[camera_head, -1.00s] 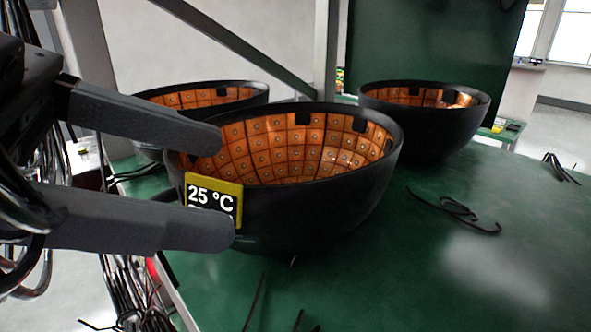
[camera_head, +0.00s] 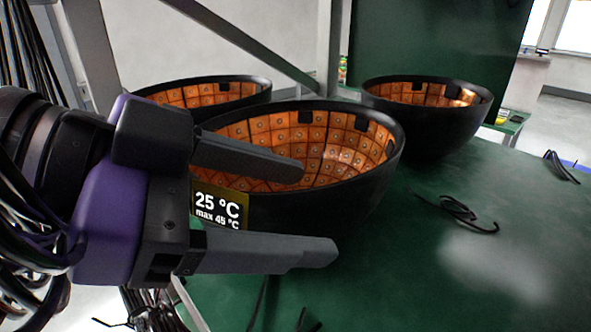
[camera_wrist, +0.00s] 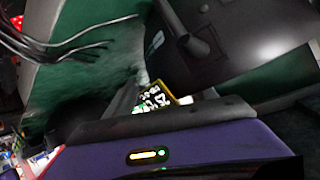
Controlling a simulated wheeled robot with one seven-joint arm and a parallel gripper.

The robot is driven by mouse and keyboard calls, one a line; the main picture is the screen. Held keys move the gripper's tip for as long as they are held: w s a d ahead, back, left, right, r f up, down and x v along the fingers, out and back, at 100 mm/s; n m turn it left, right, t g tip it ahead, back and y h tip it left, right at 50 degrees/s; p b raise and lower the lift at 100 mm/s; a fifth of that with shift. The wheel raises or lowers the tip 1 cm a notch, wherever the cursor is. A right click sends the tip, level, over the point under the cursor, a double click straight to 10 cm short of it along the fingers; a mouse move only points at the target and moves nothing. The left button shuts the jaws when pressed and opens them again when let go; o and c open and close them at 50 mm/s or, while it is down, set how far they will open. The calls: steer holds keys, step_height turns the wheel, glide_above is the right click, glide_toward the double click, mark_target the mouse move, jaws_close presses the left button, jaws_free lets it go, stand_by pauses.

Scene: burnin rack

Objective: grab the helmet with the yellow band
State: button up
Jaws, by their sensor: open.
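The front black bowl-shaped helmet (camera_head: 368,192) lies open side up on the green table, lined with orange tiles. A yellow-edged label (camera_head: 221,208) reading "25 °C max 45 °C" shows on its left front; it also shows in the wrist view (camera_wrist: 160,98). I cannot see a full yellow band. My gripper (camera_head: 318,212) is open and empty. Its upper finger overlaps the helmet's opening and its lower finger crosses the front wall. Whether the fingers straddle the rim or touch it, I cannot tell. The gripper hides part of the left side.
Similar helmets stand at the back left (camera_head: 262,98) and back right (camera_head: 437,123); no yellow band shows on them. Black cable pieces (camera_head: 460,212) lie on the green table (camera_head: 420,270), whose right front is mostly clear. A metal frame (camera_head: 330,50) rises behind.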

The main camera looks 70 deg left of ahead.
jaws_close()
steer(key=shift+f, duration=0.1)
stand_by(1.2)
